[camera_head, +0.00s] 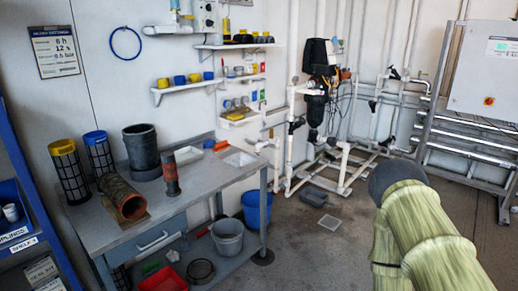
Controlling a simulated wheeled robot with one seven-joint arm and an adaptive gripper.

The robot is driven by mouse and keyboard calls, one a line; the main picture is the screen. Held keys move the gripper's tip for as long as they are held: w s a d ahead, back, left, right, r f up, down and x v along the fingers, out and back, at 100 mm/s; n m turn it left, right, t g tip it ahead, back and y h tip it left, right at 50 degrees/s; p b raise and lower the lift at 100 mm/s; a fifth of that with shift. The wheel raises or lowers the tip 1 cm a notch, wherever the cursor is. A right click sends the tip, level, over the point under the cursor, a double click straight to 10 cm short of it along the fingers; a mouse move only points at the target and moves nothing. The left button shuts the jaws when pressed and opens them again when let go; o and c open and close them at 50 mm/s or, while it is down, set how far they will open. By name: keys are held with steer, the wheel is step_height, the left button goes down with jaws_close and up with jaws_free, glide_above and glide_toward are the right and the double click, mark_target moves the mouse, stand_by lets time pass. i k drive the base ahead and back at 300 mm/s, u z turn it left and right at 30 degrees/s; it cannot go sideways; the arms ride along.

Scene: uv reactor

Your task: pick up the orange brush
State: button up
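I cannot clearly make out an orange brush. A small orange item (221,145) lies at the back of the grey workbench (205,181), beside a white tray; it is too small to tell if it is the brush. A thin red-handled item (198,233) lies on the bench's lower shelf, also unclear. My gripper is not in view. A pale green ribbed form fills the lower right, close to the camera; no fingers show on it.
On the bench stand a dark cylinder (142,150), a rusty orange pipe (122,198) lying down, and an upright banded tube (171,174). A grey bucket (228,237) and red bin (164,280) sit below. Floor (310,260) right of the bench is mostly clear.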

mark_target(222, 147)
steer(key=z, duration=0.9)
steer(key=i, duration=2.8)
steer(key=u, duration=3.1)
